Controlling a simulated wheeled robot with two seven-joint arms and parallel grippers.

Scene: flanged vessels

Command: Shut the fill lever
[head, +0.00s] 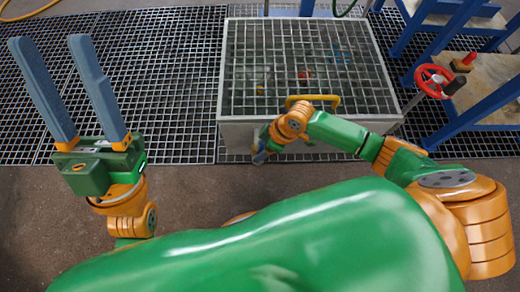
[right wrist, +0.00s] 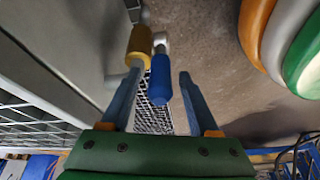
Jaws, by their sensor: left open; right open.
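In the right wrist view a blue lever grip (right wrist: 161,78) lies between the fingers of my right gripper (right wrist: 160,74). My right gripper is open, with one finger on each side of the blue grip; I see no clear contact. A yellow grip (right wrist: 140,46) sits beside it, close to the left finger's tip. Both are near the side of a grey metal box. No label shows which of them is the fill lever. In the head view my right arm hides most of this spot. My left gripper (head: 50,42) is open and empty, far to the left above the floor grating.
The grey box (head: 240,131) has a mesh top and a yellow handle (head: 330,99) at its near edge. A red handwheel (head: 433,80) stands to its right, by blue stands (head: 480,112). Floor grating (head: 160,70) lies clear to the left.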

